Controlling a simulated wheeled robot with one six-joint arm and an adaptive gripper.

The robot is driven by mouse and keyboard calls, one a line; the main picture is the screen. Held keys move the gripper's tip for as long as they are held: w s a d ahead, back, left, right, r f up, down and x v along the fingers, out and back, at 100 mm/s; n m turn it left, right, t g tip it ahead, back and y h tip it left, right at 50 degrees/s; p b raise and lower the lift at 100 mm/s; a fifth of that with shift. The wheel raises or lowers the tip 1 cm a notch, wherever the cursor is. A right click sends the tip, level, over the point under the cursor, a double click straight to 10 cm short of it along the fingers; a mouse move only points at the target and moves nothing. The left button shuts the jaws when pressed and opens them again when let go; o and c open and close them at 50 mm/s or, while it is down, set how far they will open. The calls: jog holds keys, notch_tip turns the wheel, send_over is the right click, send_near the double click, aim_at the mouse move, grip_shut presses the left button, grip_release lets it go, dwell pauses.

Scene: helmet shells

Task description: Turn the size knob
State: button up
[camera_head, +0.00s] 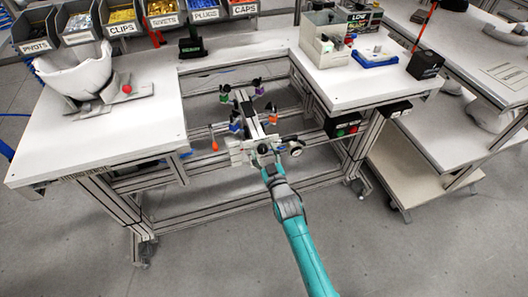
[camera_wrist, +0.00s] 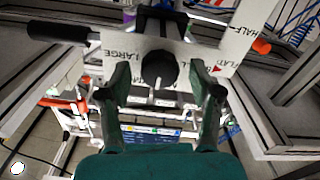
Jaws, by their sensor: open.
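The size knob (camera_wrist: 158,69) is a round black knob on a white plate (camera_wrist: 205,58) in the wrist view. The word LARGE is printed at its left; lettering below it is too small or covered to read. My gripper (camera_wrist: 161,78) is open, with one dark green finger on each side of the knob and visible gaps between. Whether the fingertips reach the knob's depth I cannot tell.
A black handle (camera_wrist: 58,32) sticks out left of the plate. The fixture sits between the left bench (camera_head: 100,130) with a white helmet shell (camera_head: 76,75) and the right bench (camera_head: 365,85).

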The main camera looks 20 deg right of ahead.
jog(key=shift+w, duration=0.2)
jog(key=c, duration=1.1)
jog(key=shift+c, duration=0.2)
